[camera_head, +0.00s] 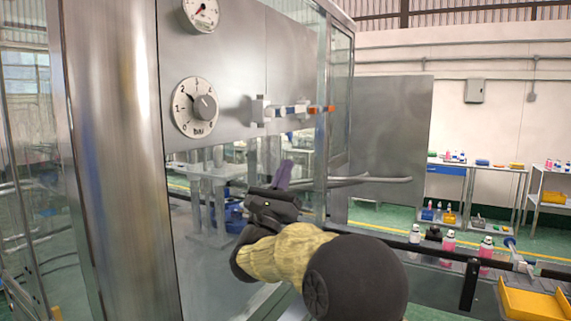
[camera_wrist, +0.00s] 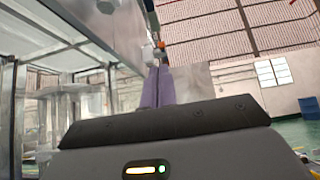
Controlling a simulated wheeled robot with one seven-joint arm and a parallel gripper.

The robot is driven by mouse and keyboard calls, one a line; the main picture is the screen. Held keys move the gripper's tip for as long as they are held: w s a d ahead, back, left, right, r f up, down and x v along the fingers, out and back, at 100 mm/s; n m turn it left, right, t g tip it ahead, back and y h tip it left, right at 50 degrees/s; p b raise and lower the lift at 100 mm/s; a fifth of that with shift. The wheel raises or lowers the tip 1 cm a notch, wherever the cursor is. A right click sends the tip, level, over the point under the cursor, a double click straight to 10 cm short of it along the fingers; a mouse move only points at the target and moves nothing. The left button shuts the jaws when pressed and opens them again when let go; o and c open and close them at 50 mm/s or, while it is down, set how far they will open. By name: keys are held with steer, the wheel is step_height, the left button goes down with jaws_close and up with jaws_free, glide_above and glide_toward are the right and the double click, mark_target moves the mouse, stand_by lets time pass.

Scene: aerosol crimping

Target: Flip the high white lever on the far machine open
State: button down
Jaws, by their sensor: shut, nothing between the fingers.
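The white lever (camera_head: 296,110) sits high on the steel panel of the far machine. It sticks out about level to the right from a white mount, with blue parts along it and an orange tip. In the wrist view its white and orange parts (camera_wrist: 153,52) show just beyond my fingertips. My gripper (camera_head: 284,168) has purple fingers pointing up and is below the lever, apart from it in the head view. The fingers (camera_wrist: 158,70) are together and empty in the wrist view. Whether they touch the lever cannot be told from the wrist view.
A pressure dial (camera_head: 195,107) and a smaller gauge (camera_head: 201,14) are on the panel left of the lever. A glass-sided frame (camera_head: 340,95) stands close on the right. Pink bottles (camera_head: 448,242) stand along the conveyor at lower right, beside a yellow bin (camera_head: 535,302).

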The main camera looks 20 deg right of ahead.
mark_target(287, 110)
steer(key=s+a+r+p+x, duration=0.1)
steer(key=p+x, duration=0.4)
steer(key=x, duration=0.5)
steer(key=shift+r+p, duration=0.4)
steer(key=shift+r, duration=0.2)
steer(key=shift+s+a, duration=0.1)
steer(key=shift+a+b, duration=0.1)
steer(key=shift+b, duration=0.5)
